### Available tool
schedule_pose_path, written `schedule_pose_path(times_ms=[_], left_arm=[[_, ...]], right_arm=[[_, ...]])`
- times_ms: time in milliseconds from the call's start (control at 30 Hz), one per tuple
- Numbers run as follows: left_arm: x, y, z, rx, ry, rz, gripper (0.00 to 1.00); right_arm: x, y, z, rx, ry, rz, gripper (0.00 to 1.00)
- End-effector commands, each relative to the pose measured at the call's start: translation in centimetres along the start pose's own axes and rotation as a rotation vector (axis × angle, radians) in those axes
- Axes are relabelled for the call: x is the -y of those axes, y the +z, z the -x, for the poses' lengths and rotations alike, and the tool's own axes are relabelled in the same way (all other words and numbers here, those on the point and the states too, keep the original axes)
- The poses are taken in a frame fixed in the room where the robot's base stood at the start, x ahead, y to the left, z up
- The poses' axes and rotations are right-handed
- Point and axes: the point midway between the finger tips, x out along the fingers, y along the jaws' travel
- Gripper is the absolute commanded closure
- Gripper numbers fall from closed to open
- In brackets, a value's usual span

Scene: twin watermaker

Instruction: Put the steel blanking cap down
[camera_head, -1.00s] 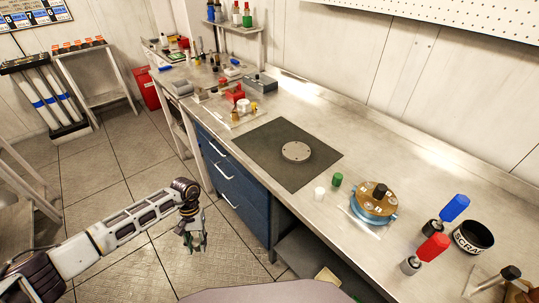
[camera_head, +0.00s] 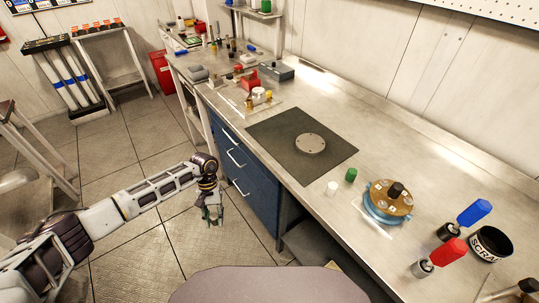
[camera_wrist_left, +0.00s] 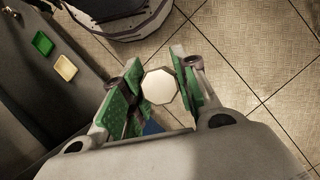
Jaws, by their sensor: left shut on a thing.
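My left gripper (camera_head: 213,212) hangs over the floor, left of the blue drawers and apart from the bench. In the left wrist view its green-padded fingers (camera_wrist_left: 155,95) are shut on a pale eight-sided piece, seemingly the steel blanking cap (camera_wrist_left: 159,87). In the head view the cap cannot be made out clearly. A dark mat (camera_head: 268,130) lies flat on the steel bench (camera_head: 330,95), and a round grey plate with small holes (camera_head: 310,145) lies on it. My right gripper is not in view.
A white cap (camera_head: 331,188), a green cap (camera_head: 351,175) and a brass-topped blue-based part (camera_head: 388,203) stand right of the mat. Small parts crowd the far bench end. The back strip is clear.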

Motion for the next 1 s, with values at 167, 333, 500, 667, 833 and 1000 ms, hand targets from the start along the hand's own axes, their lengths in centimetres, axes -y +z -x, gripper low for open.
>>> schedule_pose_path(times_ms=[167,333,500,667,833,1000], left_arm=[[-2.0,-1.1,2.6,-0.002,0.065,0.15,1.0],[-4.0,-2.1,5.4,-0.001,0.134,0.317,1.0],[-5.9,-2.8,8.1,-0.001,0.2,0.474,1.0],[-7.6,-3.4,10.5,-0.001,0.26,0.617,1.0],[-9.3,-3.7,13.0,0.0,0.319,0.761,1.0],[-10.9,-4.0,15.4,0.0,0.377,0.898,1.0]], right_arm=[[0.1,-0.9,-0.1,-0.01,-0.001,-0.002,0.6],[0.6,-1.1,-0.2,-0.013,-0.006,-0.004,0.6],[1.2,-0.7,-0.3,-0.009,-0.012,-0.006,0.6],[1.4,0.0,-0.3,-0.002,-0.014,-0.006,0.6],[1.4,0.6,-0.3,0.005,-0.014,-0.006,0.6],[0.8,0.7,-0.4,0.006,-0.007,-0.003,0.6]])
